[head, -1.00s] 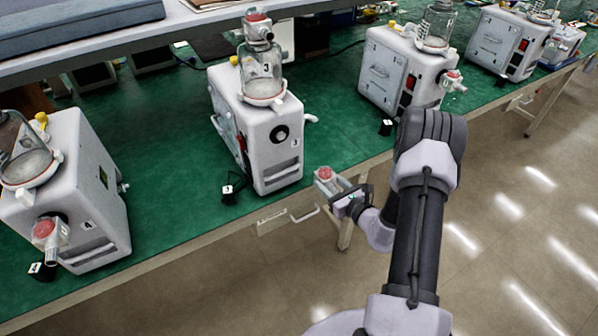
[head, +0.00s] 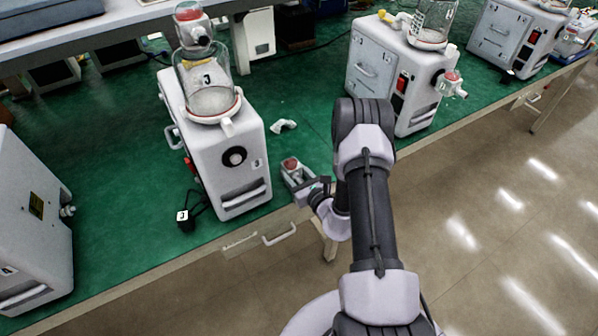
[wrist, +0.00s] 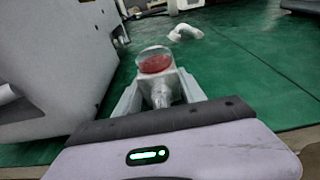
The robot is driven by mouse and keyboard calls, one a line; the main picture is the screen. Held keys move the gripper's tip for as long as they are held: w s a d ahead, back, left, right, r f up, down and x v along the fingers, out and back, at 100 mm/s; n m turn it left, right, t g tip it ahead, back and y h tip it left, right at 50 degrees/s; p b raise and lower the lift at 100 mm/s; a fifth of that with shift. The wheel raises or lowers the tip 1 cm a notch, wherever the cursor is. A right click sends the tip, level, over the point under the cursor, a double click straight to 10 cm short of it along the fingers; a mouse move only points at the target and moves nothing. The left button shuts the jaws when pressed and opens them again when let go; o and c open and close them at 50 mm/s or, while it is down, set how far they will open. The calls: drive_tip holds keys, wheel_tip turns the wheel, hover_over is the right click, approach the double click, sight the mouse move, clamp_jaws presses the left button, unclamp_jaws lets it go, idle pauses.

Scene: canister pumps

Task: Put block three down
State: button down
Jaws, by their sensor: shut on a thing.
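My gripper (head: 318,190) is shut on a small pale block with a round red cap, which I take to be block three (head: 291,166). In the wrist view the block (wrist: 155,85) sits upright between the two pale fingers (wrist: 157,102), its red top facing up. The block is at the front edge of the green bench, right of the canister pump marked 3 (head: 232,175). I cannot tell whether its underside touches the bench. In the wrist view this pump's wall (wrist: 55,65) stands close on the left.
A loose white elbow piece (head: 283,125) lies on the green bench (head: 300,80) behind the block. A black cube tag marked 3 (head: 184,218) with a cord lies left of the pump. Other pumps stand left (head: 25,230) and right (head: 395,75). Bench behind the block is mostly clear.

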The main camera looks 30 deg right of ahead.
drive_tip(key=shift+s+d+r, duration=0.15)
drive_tip(key=shift+s, duration=0.05)
drive_tip(key=shift+a, duration=0.25)
drive_tip(key=shift+w+a, duration=0.1)
drive_tip(key=c, duration=0.7)
unclamp_jaws()
drive_tip(key=shift+r+p, duration=0.1)
drive_tip(key=shift+p, duration=0.25)
drive_tip(key=p+v, duration=0.2)
drive_tip(key=v, duration=1)
